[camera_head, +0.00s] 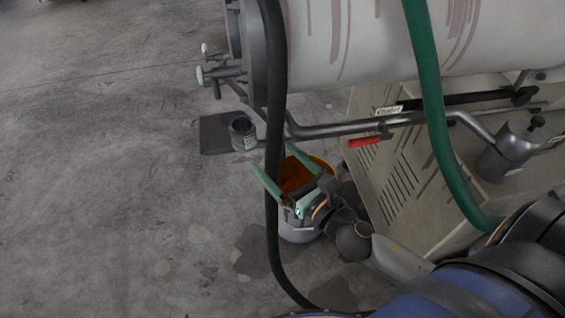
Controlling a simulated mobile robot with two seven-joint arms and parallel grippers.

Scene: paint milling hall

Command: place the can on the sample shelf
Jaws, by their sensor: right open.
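A small dark grey can (243,134) with a pale label stands upright at the right end of a dark flat plate, which looks like the sample shelf (214,134). My right gripper (270,154) has two green fingers spread wide, with nothing between them. Its fingertips point up the picture toward the can and are apart from it. A black hose crosses in front of the gripper's left finger. My left gripper is out of view.
A bucket with orange contents (297,235) sits beneath the right gripper. A black hose (275,90) and a green hose (430,90) hang in front. The floor at left is clear.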

